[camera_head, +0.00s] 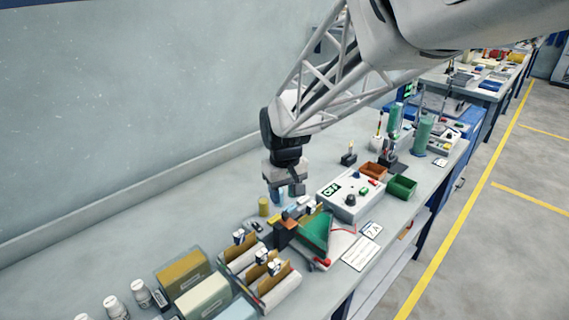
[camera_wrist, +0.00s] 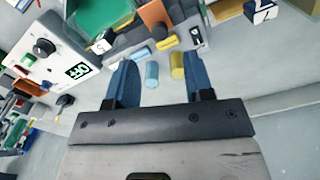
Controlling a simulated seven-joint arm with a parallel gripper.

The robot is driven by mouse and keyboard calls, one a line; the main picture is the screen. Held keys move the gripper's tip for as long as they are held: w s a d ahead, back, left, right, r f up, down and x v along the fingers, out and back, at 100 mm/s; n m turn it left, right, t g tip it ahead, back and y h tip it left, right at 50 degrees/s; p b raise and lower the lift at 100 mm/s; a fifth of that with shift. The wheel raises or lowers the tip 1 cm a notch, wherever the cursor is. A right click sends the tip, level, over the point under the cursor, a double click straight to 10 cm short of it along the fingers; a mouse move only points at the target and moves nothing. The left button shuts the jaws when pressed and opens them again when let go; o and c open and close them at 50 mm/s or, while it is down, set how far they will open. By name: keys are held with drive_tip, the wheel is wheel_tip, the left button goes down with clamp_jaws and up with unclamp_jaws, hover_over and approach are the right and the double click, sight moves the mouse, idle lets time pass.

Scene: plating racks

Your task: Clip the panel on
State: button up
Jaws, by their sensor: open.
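My gripper (camera_head: 286,193) hangs over the bench, left of the control box. In the wrist view its two blue fingers (camera_wrist: 160,82) are apart, with nothing clearly held between them. A green panel (camera_head: 316,230) leans in a dark fixture on the bench, in front of the gripper; it also shows at the top of the wrist view (camera_wrist: 98,14). An orange-brown block (camera_wrist: 153,14) is beside it. Tan panels (camera_head: 239,254) stand in white racks (camera_head: 281,293) nearer the camera, with small white-and-black clip-like pieces (camera_head: 274,266) by them. Which panel the task means, I cannot tell.
A control box (camera_head: 350,200) with a green-lit display stands right of the gripper. A yellow cylinder (camera_head: 263,206) and a light-blue cylinder (camera_wrist: 151,73) are near the fingers. The bench's left side near the wall is clear.

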sight(285, 213)
drive_tip(key=shift+f, duration=3.35)
drive_tip(key=shift+c, duration=0.2)
clamp_jaws()
